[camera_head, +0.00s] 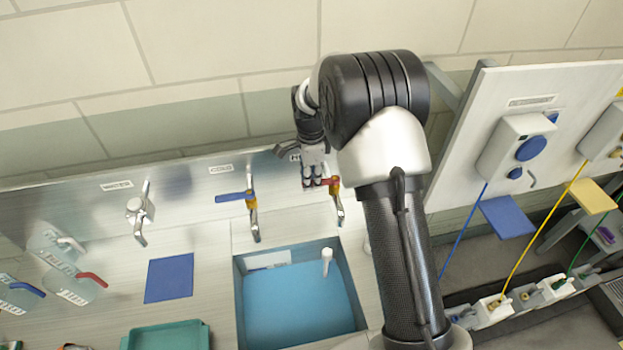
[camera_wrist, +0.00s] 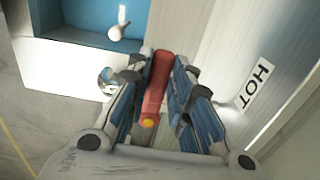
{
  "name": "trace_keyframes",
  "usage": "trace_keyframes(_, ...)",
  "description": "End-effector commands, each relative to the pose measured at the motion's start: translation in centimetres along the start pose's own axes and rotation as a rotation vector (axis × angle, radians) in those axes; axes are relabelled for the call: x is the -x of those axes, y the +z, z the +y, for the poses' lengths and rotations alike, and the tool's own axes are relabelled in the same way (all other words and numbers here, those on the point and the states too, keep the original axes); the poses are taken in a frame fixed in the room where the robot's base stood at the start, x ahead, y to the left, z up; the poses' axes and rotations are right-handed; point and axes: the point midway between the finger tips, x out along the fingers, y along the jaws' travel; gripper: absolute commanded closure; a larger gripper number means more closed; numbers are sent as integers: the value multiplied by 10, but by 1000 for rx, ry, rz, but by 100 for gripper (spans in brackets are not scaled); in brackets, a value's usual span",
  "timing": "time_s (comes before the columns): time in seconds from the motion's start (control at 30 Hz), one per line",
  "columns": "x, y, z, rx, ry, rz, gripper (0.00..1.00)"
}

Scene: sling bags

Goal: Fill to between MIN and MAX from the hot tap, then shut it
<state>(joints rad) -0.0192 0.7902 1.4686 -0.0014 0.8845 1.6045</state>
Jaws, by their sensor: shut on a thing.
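My gripper (camera_head: 312,180) is at the hot tap (camera_head: 337,207) by the back wall. In the wrist view my gripper (camera_wrist: 160,75) is shut on the red lever (camera_wrist: 155,88), which lies between its fingers. The HOT label (camera_wrist: 257,85) is beside it. The basin (camera_head: 239,290) stands in front, with a flat blue surface (camera_head: 295,310) inside; I cannot tell how deep it is. A white label (camera_head: 268,260) is on its back wall, too small to read. A white upright peg (camera_head: 326,262) stands in the basin. I cannot tell whether water runs from the hot spout.
The cold tap (camera_head: 252,215) with a blue lever is left of the hot tap. Another tap (camera_head: 140,215) stands further left. A blue mat (camera_head: 169,278), a teal tray (camera_head: 165,338) and clear jugs (camera_head: 75,285) are on the left counter. A panel with boxes (camera_head: 515,145) is at right.

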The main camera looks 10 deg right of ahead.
Motion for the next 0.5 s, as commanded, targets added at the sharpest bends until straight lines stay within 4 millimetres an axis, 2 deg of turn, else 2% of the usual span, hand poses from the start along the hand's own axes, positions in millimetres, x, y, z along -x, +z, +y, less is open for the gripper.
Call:
trace_keyframes(0.07,1,0,-1,-8,-3,-2,100)
trace_keyframes(0.1,1,0,-1,-8,-3,-2,78)
trace_keyframes(0.37,0,0,-1,-4,-3,-1,61)
trace_keyframes(0.5,0,0,0,-3,-2,-1,60)
